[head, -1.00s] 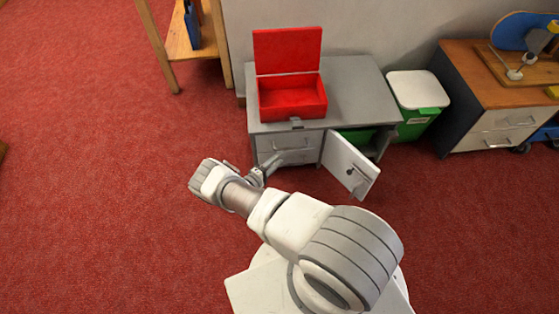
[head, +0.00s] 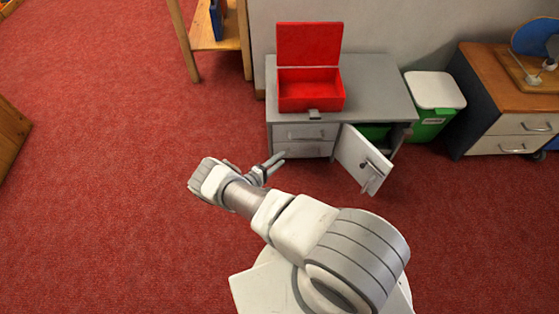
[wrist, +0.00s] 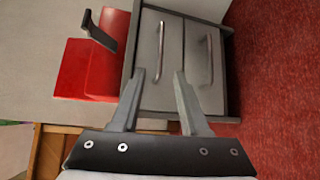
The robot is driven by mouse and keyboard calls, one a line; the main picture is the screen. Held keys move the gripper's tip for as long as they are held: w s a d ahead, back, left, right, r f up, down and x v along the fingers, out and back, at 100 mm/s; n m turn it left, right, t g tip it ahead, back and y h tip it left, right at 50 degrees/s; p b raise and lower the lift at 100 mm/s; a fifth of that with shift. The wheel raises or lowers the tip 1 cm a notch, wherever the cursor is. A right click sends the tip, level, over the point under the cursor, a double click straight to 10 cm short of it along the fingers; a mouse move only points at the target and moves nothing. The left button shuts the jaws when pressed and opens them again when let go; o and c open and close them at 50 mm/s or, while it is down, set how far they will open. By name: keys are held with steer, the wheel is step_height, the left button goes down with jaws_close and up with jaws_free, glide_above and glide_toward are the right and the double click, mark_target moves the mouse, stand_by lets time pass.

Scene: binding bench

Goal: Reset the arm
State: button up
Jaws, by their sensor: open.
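My gripper (head: 275,165) is open and empty, held in front of the grey cabinet's drawers, a little to their left. In the wrist view its two fingers (wrist: 158,98) stand apart with nothing between them. My arm is bent, reaching forward and left from my base. The wrist view is turned on its side and shows two drawer fronts with bar handles beyond the fingers.
The grey cabinet (head: 378,88) bears an open red box (head: 310,92). Its right door (head: 362,158) stands open towards me. A green bin with a white lid (head: 435,92) and a wooden-topped drawer unit (head: 500,80) stand right. Red carpet is clear on the left.

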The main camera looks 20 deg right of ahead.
stand_by(0.5)
step_height(320, 180, up, 35)
steer(key=w+a+m+g+y, duration=0.1)
steer(key=w+m+g+y, duration=0.1)
steer(key=m+g+y, duration=0.5)
steer(key=s+a+r+t+y, duration=0.1)
steer(key=s+a+r+y, duration=0.15)
steer(key=s+r, duration=0.75)
steer(key=s+a+r+t+y, duration=0.1)
steer(key=s+r+y, duration=0.2)
steer(key=s+r, duration=0.7)
steer(key=s+a+r+t+y, duration=0.2)
steer(key=s+a+r+t, duration=0.25)
steer(key=s, duration=0.35)
step_height(320, 180, up, 28)
steer(key=d+g+p, duration=0.1)
steer(key=p, duration=2.7)
steer(key=shift+r, duration=0.15)
